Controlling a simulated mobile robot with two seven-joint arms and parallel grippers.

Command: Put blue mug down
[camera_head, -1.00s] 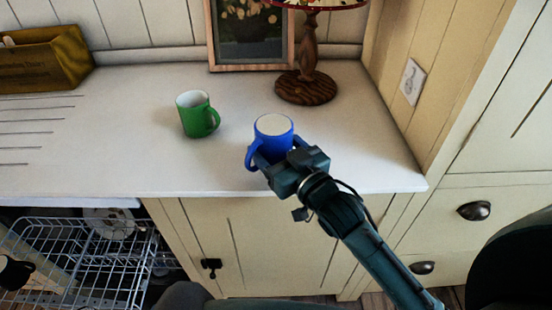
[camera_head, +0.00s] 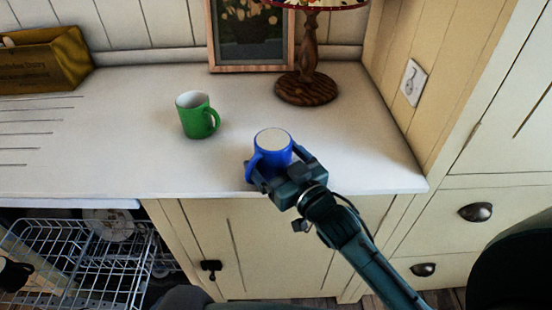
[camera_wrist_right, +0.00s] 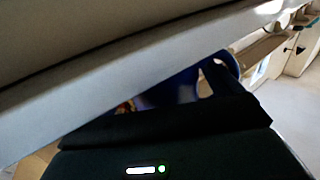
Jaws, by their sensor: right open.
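The blue mug (camera_head: 272,142) stands upright near the front edge of the white counter (camera_head: 345,150), its handle toward the front left. My right gripper (camera_head: 276,162) is open, with its fingers on either side of the mug's front. Whether a finger still touches the mug cannot be told. The gripper hides the mug's lower part and base. In the right wrist view, part of the blue mug (camera_wrist_right: 185,88) and its handle show beyond the dark gripper body.
A green mug (camera_head: 196,116) stands to the left on the counter. A lamp (camera_head: 307,88) and a framed picture (camera_head: 250,35) stand behind. A tan box (camera_head: 42,62) is at the back left. An open dishwasher rack (camera_head: 80,260) is below left. The counter right of the blue mug is clear.

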